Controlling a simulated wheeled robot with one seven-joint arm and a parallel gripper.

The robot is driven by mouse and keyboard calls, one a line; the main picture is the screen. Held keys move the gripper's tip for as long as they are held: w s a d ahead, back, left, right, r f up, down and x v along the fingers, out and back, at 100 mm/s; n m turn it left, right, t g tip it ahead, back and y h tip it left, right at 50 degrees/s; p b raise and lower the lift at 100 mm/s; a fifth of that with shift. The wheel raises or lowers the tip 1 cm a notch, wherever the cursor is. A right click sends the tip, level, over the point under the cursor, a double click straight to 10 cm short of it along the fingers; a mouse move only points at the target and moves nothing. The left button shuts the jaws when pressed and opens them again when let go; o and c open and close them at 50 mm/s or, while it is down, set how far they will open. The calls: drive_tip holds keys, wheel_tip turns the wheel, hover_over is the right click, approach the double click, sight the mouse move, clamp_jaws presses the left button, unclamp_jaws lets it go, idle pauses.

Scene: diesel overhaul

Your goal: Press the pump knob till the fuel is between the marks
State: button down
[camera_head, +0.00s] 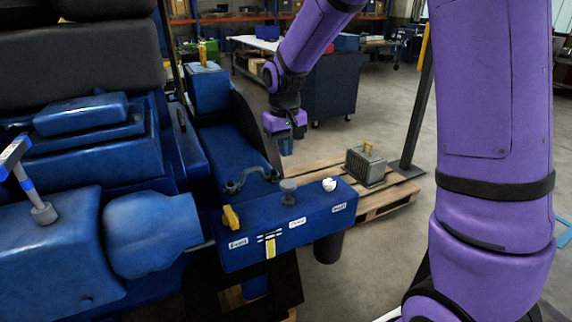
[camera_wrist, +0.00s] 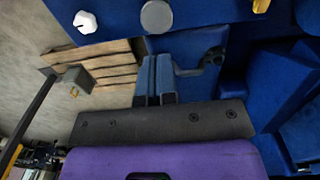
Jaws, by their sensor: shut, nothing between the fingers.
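The grey round pump knob (camera_head: 288,191) stands up from the top of a blue housing (camera_head: 318,215). It also shows as a grey disc in the wrist view (camera_wrist: 158,16). On the housing's front is a narrow gauge with a yellow fuel column (camera_head: 270,248). Short pale mark lines (camera_head: 269,236) cross near its upper end; the column's top is close to them, but too small to place exactly. My gripper (camera_head: 286,152) is shut and empty, pointing down, above and beyond the knob, apart from it. Its blue fingers (camera_wrist: 153,60) are together in the wrist view.
A white knob (camera_head: 329,184) sits right of the pump knob, a yellow lever (camera_head: 230,217) to its left. A dark curved handle (camera_head: 252,178) rises behind. A wooden pallet (camera_head: 392,195) bearing a grey box (camera_head: 366,167) lies behind right.

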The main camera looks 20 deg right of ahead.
drive_tip(key=shift+r, duration=0.9)
drive_tip(key=shift+s, duration=0.1)
idle(0.7)
